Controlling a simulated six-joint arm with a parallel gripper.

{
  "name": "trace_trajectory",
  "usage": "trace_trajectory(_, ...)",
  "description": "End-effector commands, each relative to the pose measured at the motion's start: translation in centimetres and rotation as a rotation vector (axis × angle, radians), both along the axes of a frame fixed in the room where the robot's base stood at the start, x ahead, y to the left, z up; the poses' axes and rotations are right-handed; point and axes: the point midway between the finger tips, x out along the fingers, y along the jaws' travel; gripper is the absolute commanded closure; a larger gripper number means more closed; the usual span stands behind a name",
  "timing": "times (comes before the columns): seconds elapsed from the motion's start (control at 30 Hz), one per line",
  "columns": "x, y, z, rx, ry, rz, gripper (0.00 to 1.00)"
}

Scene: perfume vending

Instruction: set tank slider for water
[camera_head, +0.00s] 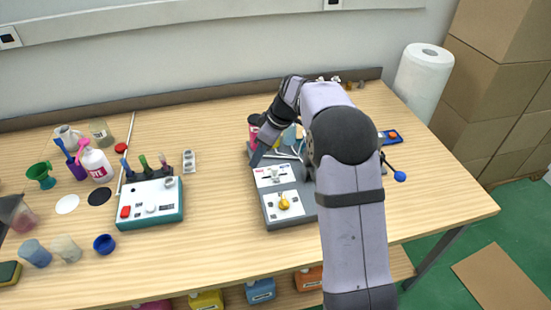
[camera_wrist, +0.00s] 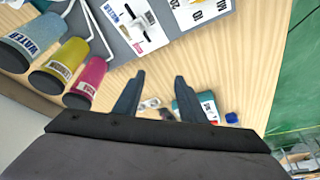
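The dispenser panel (camera_head: 270,216) is a grey box with white plates. Its tank slider (camera_head: 275,175) is a light handle on a black slot, near the slot's middle as far as I can tell; it shows at the top of the wrist view (camera_wrist: 146,18). The blue tank marked WATER (camera_wrist: 38,40), a yellow tank (camera_wrist: 62,60) and a pink tank (camera_wrist: 86,78) show in the wrist view. My gripper (camera_wrist: 160,98) is open and empty, its fingers apart and clear of the slider. In the head view it hangs near the panel's back left.
A yellow knob (camera_head: 284,204) sits on the panel's front plate. A white-and-teal box (camera_head: 150,203) stands to the left, with a small grey-white piece (camera_head: 189,161) beyond it. Cups and bottles crowd the far left. Bare table lies between box and panel.

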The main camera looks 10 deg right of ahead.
Motion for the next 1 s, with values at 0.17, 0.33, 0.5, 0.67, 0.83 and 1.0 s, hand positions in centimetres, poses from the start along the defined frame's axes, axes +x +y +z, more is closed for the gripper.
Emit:
trace_trajectory(0.17, -3.2, 7.3, 0.4, -0.107, 0.065, 0.232, 0.62)
trace_trajectory(0.33, -4.2, 5.4, -1.9, -0.358, 0.048, 0.511, 0.62)
trace_trajectory(0.5, -2.7, 0.5, -2.7, -0.618, -0.005, 0.851, 0.62)
trace_trajectory(0.67, -0.5, -2.2, -1.9, -0.806, -0.054, 1.183, 0.62)
trace_trajectory(0.83, 0.2, -2.2, -1.7, -0.842, -0.077, 1.329, 0.62)
trace_trajectory(1.0, 0.2, -2.2, -1.7, -0.844, -0.077, 1.36, 0.62)
